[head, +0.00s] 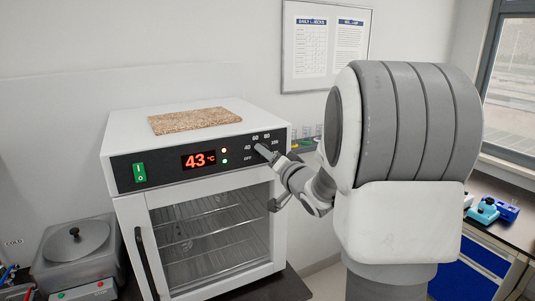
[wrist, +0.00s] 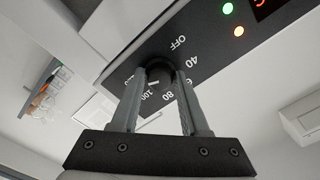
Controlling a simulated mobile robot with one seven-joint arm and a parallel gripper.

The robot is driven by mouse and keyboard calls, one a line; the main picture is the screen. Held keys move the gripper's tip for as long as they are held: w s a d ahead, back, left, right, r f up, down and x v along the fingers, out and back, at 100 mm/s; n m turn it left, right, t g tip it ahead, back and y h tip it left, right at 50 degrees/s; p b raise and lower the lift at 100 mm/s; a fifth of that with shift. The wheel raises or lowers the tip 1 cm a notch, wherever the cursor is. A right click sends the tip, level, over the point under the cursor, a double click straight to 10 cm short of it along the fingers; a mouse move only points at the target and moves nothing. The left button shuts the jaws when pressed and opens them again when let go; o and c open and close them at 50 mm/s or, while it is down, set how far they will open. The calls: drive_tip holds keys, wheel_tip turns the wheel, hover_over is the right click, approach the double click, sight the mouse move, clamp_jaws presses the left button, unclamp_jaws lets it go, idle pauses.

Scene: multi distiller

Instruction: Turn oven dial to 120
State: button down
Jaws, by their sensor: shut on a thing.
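The white oven (head: 205,130) stands on the left in the head view, with a black control panel reading 43 °C. Its dial (wrist: 157,70) is a dark round knob in the wrist view, ringed by OFF, 40, 80, 100 and other marks partly hidden by my fingers. My gripper (wrist: 161,78) has one finger on each side of the dial and is shut on it. A pale mark on the knob seems to face the 100 side; its exact setting is hard to tell. In the head view my gripper (head: 265,152) mostly covers the dial.
A green power switch (head: 140,173) is at the panel's left. A brown board (head: 195,120) lies on the oven top. The glass oven door (head: 210,240) is closed. A grey lidded bath (head: 76,245) stands left of the oven. Blue items (head: 485,211) lie on the right counter.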

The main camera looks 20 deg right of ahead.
drive_tip(key=shift+r, duration=0.15)
drive_tip(key=shift+c, duration=2.2)
unclamp_jaws()
drive_tip(key=shift+w, duration=0.1)
drive_tip(key=s, duration=1.7)
drive_tip(key=shift+s+d, duration=0.25)
drive_tip(key=shift+d, duration=0.05)
